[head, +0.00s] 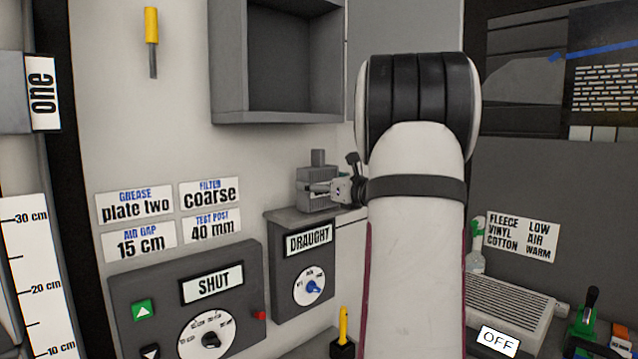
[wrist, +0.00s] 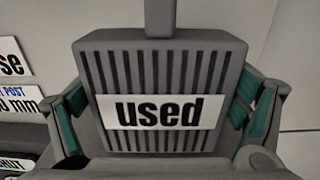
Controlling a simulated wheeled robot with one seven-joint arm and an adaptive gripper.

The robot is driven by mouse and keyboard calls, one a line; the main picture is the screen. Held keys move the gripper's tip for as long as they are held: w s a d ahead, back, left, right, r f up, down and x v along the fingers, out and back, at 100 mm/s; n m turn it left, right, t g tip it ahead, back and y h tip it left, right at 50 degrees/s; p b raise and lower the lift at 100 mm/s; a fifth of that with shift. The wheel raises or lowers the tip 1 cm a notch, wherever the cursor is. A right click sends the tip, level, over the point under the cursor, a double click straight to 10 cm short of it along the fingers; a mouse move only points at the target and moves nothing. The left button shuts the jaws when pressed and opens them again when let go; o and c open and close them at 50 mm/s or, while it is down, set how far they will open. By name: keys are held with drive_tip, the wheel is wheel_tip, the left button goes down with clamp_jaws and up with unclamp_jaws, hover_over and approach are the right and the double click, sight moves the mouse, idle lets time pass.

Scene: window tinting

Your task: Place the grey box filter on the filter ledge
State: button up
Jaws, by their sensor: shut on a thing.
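The grey box filter (head: 316,200) is a slatted block with a post on top, in the middle of the head view. In the wrist view the filter (wrist: 150,70) fills the centre and its white label reads "used". My gripper (head: 328,188) is shut on it, with a teal-padded finger (wrist: 70,115) on the left side and another on the right. The filter appears upright just above or on the grey top (head: 285,214) of the "DRAUGHT" box, which may be the filter ledge. I cannot tell whether they touch. My arm hides the area to the right.
An open grey wall box (head: 228,105) hangs above. The "DRAUGHT" dial (head: 310,287) and the "SHUT" panel (head: 185,260) are below. A yellow-handled tool (head: 152,28) hangs at upper left. A white vented unit (head: 510,305) and a bottle (head: 476,262) stand at right.

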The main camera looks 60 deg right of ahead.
drive_tip(key=o, duration=0.9)
drive_tip(key=shift+f, duration=0.1)
drive_tip(key=shift+o, duration=0.2)
drive_tip(key=shift+s, duration=0.15)
drive_tip(key=b+v, duration=0.1)
drive_tip(key=v, duration=1)
drive_tip(key=shift+s+a, duration=0.2)
drive_tip(key=shift+s, duration=0.15)
